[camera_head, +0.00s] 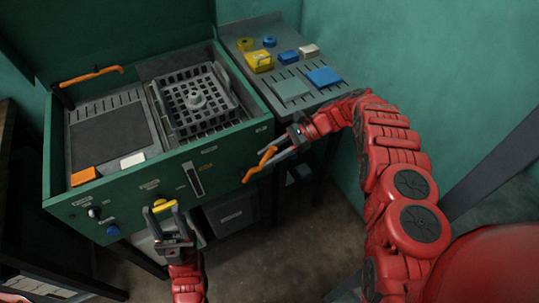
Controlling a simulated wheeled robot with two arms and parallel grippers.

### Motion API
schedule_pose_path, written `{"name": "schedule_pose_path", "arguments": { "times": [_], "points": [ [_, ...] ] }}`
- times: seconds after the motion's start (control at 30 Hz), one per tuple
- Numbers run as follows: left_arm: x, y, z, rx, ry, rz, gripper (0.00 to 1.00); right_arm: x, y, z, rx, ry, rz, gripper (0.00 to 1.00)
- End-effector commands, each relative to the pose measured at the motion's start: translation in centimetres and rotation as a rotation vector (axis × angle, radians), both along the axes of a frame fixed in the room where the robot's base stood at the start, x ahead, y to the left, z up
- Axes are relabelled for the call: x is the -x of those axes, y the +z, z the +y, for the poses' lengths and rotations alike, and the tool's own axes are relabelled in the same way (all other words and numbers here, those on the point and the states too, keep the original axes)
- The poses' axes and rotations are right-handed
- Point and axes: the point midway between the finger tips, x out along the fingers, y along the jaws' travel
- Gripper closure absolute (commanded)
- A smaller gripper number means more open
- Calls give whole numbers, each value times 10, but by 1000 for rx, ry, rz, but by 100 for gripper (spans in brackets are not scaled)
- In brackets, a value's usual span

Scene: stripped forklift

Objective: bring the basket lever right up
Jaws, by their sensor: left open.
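An orange lever (258,164), which looks like the basket lever, sticks out from the right end of the green machine's front panel. It slants, its lower left end at the panel and its upper right end at my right gripper (275,154). The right gripper's fingers reach the lever's upper end; I cannot tell whether they are closed on it. A grey mesh basket (203,103) sits in the machine's right bay. My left gripper (160,206) is open in front of the panel's lower edge, with a yellow part showing between its fingers.
Another orange lever (93,76) stands at the machine's back left. The green machine (150,182) has knobs and a slotted gauge in front. A grey side table (290,72) holds yellow, blue and pale items. A dark bin (232,214) is below. Floor is open at the lower middle.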

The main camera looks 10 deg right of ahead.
Motion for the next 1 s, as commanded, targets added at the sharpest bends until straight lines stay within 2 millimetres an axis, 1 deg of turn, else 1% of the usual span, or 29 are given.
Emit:
{"name": "schedule_pose_path", "arguments": {
  "times": [0.07,0.37,0.47,0.7,0.8,1.0],
  "points": [
    [0,0,0,0,0,0,50,0,0,0,0,1,0,42],
    [0,-2,0,0,0,0,50,0,0,-1,0,2,0,42],
    [0,-7,0,0,0,0,50,-3,3,-11,-1,1,-4,42],
    [0,-26,0,0,0,0,50,-12,18,-47,2,-1,-5,42],
    [0,-37,0,0,0,0,50,-14,23,-56,-1,1,-3,42],
    [0,-41,0,0,0,0,50,-15,31,-65,0,0,0,42]
  ]
}}
